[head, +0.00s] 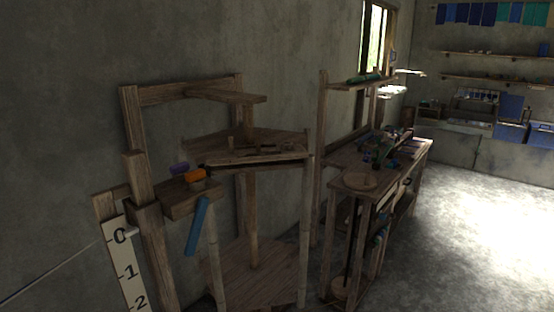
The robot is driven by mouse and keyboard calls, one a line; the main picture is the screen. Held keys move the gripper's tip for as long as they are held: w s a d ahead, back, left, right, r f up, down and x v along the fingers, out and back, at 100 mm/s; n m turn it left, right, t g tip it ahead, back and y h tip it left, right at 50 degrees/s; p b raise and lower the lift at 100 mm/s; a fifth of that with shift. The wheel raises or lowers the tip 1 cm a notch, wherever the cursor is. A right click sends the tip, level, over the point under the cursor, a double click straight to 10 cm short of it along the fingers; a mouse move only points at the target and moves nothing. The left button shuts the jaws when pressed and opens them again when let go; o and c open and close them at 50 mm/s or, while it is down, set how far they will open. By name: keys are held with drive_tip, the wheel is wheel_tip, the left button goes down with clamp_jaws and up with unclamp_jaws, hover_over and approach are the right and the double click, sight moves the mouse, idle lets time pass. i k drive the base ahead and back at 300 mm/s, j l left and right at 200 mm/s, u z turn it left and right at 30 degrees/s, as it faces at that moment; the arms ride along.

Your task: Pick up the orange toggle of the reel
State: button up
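The orange toggle (195,176) is a small rounded orange piece on top of a wooden block (187,202) at the left-centre of the head view. A purple piece (179,168) sits just behind it to the left, partly overlapped. A blue strip (198,226) hangs slanting below the block. I cannot make out which part is the reel itself. My gripper is not in the head view.
A white scale board (124,262) marked 0, 1, 2 leans at lower left. Wooden corner shelves (262,158) stand just right of the block. A workbench (357,181) with clutter stands further right. The floor (480,220) at right is clear.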

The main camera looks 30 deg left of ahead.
sight(192, 177)
drive_tip(key=i+l+u, duration=0.1)
drive_tip(key=i+u, duration=0.15)
drive_tip(key=i, duration=0.3)
drive_tip(key=i+l+u, duration=0.2)
drive_tip(key=i, duration=0.3)
drive_tip(key=i+j+u, duration=0.1)
drive_tip(key=u, duration=0.3)
drive_tip(key=i+u, duration=0.4)
drive_tip(key=u, duration=0.4)
drive_tip(key=i+l+u, duration=0.1)
drive_tip(key=i+u, duration=0.15)
drive_tip(key=u, duration=0.15)
